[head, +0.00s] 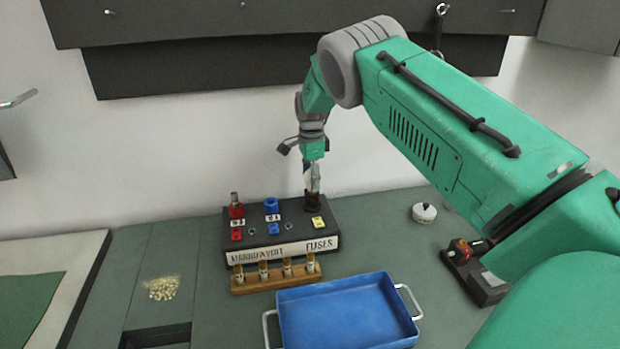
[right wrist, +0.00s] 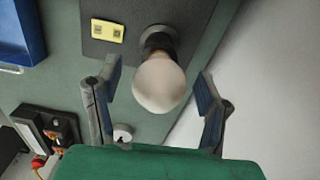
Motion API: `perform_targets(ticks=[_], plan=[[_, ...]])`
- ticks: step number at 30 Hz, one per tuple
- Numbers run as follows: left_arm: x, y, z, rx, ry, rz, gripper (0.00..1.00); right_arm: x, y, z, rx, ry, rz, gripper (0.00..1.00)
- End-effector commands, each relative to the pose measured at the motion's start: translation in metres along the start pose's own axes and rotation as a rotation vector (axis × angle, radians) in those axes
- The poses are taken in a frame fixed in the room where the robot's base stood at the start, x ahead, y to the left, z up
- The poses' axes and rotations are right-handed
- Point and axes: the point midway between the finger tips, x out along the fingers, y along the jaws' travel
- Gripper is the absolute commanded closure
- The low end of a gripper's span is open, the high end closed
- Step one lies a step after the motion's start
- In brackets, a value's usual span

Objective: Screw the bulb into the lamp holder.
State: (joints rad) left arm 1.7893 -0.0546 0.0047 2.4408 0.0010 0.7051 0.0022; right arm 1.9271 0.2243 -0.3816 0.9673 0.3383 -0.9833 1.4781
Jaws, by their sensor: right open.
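The bulb (right wrist: 158,84), pale and rounded, sits at the mouth of the dark lamp holder (right wrist: 158,40) in the right wrist view. How deep it is seated cannot be told. In the head view the holder (head: 312,203) stands at the right end of a dark board (head: 290,229); the bulb there is largely hidden by my gripper. My right gripper (head: 313,176) points down above the holder. In the right wrist view its open fingers stand on both sides of the bulb, with visible gaps. My left gripper is not in view.
The board carries red (head: 236,211) and blue (head: 271,206) fittings and a yellow tag (head: 319,222). In front stand a wooden rack (head: 246,287) of fuses and a blue tray (head: 345,342). A white-lidded pot (head: 424,213) and a dark switch box (head: 477,276) are at right.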

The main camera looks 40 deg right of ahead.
Motion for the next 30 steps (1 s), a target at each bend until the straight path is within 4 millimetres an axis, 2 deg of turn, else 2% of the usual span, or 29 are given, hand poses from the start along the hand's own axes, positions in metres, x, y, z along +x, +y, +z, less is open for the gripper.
perform_targets(ticks=[9,14,19,25,30], plan=[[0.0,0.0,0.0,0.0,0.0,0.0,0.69,-0.0001,0.0007,-0.0002,-0.319,-0.003,-0.002,0.37],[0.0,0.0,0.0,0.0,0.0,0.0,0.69,-0.0003,0.0009,-0.0002,-0.421,-0.003,-0.002,0.37],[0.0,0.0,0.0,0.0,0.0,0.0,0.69,-0.0003,0.0016,-0.0008,-0.634,-0.005,-0.002,0.37],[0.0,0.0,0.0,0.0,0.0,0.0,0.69,-0.0001,0.0021,-0.0008,-0.771,-0.005,-0.002,0.37],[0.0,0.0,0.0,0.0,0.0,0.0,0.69,0.0002,0.0028,-0.0017,-0.984,-0.007,-0.001,0.37]])
